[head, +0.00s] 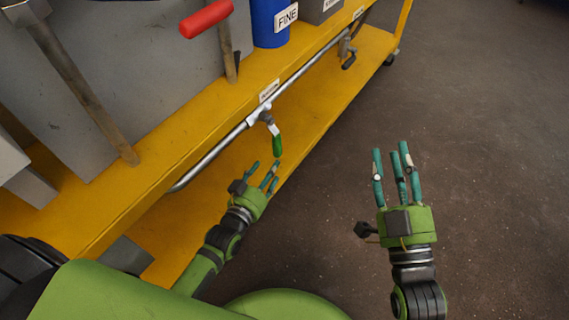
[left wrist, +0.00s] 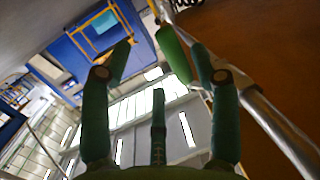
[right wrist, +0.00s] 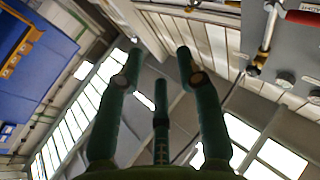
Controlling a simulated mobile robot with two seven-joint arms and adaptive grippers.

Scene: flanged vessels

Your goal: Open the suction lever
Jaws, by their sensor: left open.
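The suction lever, a green handle (head: 277,144), hangs down from a valve on the grey pipe (head: 215,151) that runs under the edge of the yellow cart. A small white label (head: 269,90) sits above it, too small to read surely. My left gripper (head: 265,172) is open just below the lever, its fingers pointing up toward it. In the left wrist view the green handle (left wrist: 172,52) shows near the right finger, beyond the gap between the fingers; contact cannot be told. My right gripper (head: 392,162) is open and empty over the floor to the right.
The yellow cart's upper shelf (head: 150,165) carries grey vessels, a red handle (head: 206,18) and a blue container (head: 268,22) labelled FINE. Another valve with a dark handle (head: 349,61) is farther along the pipe. The dark floor (head: 480,130) at the right is clear.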

